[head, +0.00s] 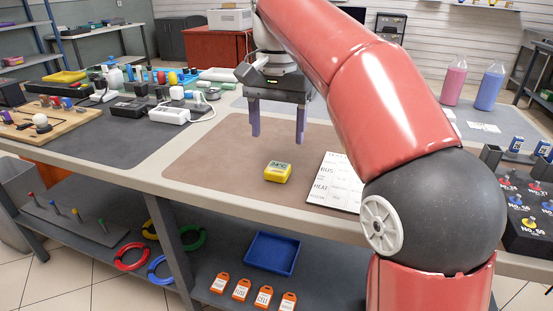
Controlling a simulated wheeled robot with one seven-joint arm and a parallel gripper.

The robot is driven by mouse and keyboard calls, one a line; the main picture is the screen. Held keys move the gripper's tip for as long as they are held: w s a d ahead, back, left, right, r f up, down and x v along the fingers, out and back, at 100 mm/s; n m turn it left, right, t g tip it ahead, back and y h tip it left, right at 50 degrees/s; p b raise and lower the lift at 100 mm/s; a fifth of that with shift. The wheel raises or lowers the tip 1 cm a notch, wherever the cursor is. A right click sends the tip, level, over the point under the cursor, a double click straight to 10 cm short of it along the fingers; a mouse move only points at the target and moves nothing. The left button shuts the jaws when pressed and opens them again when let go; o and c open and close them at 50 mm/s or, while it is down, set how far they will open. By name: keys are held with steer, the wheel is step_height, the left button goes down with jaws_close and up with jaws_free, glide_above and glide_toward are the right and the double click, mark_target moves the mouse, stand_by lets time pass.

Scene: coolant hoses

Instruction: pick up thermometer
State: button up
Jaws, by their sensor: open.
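The thermometer appears to be the small yellow device (278,172) with a grey-green display reading what looks like "24°C". It lies on the brown mat (215,150) on the near part of the table. My gripper (277,140) hangs above the mat, fingers pointing down, apart and empty. It is above the thermometer and seems somewhat behind it, not touching it. Nothing hides the thermometer.
A white printed sheet (335,183) lies right of the thermometer, partly behind my arm. A black power adapter (133,107), white power strip (169,115) and many small items crowd the left. Pink (454,82) and blue (489,88) bottles stand at the back right. The mat around the thermometer is clear.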

mark_target(277, 167)
steer(key=shift+w+a+f, duration=0.15)
steer(key=shift+w+f, duration=0.05)
steer(key=shift+f, duration=0.1)
steer(key=shift+s+d+f+b, duration=0.1)
steer(key=shift+s+f+b, duration=0.1)
steer(key=shift+f, duration=0.95)
steer(key=shift+s+d+f+b, duration=0.1)
steer(key=shift+f+b, duration=0.1)
steer(key=shift+f, duration=0.95)
steer(key=shift+s+f+b, duration=0.1)
steer(key=shift+f+b, duration=0.1)
steer(key=shift+f, duration=0.95)
steer(key=c, duration=1.1)
